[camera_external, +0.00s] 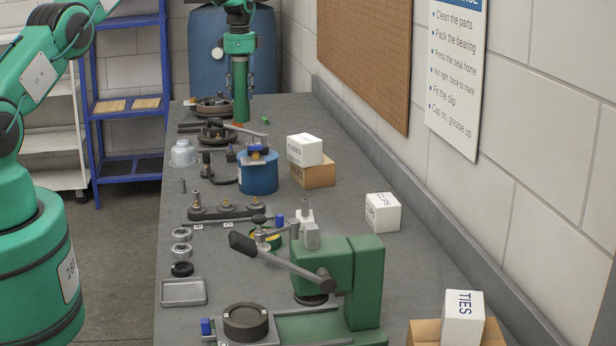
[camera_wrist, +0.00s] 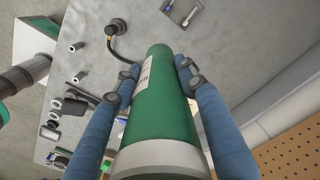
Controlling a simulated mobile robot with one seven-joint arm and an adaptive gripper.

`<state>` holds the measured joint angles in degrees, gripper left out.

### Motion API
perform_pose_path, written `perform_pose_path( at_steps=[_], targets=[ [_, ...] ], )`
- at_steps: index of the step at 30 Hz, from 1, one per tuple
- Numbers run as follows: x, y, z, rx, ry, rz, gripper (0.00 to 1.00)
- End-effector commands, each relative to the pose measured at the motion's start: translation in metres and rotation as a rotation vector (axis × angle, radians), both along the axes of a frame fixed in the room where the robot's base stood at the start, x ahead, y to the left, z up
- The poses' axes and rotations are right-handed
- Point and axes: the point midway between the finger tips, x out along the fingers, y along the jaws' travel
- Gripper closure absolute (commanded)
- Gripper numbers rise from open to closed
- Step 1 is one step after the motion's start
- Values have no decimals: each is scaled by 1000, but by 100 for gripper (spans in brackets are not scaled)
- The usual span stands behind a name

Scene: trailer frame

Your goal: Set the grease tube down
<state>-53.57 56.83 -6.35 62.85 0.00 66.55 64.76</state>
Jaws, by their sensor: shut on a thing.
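The grease tube is a green cylinder (camera_external: 241,98) with a white label. It stands upright in my gripper (camera_external: 240,80) over the far end of the grey bench. In the wrist view the tube (camera_wrist: 160,115) fills the middle, with a pale grey band at its near end. My gripper's two blue fingers (camera_wrist: 155,78) are shut on it from both sides. The tube's lower end is close to the bench top; I cannot tell whether it touches.
Dark round parts (camera_external: 213,105) lie left of the tube, and a small green piece (camera_external: 265,120) lies to its right. A blue container (camera_external: 258,173) and a white box (camera_external: 305,149) stand nearer. A pegboard wall (camera_external: 365,55) runs along the right. Bare bench (camera_external: 295,112) lies right of the tube.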

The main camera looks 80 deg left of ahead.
Motion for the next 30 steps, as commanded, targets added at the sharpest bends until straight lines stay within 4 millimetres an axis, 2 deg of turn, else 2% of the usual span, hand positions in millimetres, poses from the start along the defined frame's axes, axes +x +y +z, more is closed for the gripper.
perform_pose_path(
  at_steps=[3, 7, 14, 20, 30],
  targets=[
    [0, 0, 27, 2, -1, 0, 100],
    [0, 0, 50, 2, -1, 0, 100],
    [33, -30, 50, -1, 0, -67, 100],
    [74, -73, 51, -1, 0, -160, 100],
    [157, -179, 50, 0, 0, -373, 100]
  ],
)
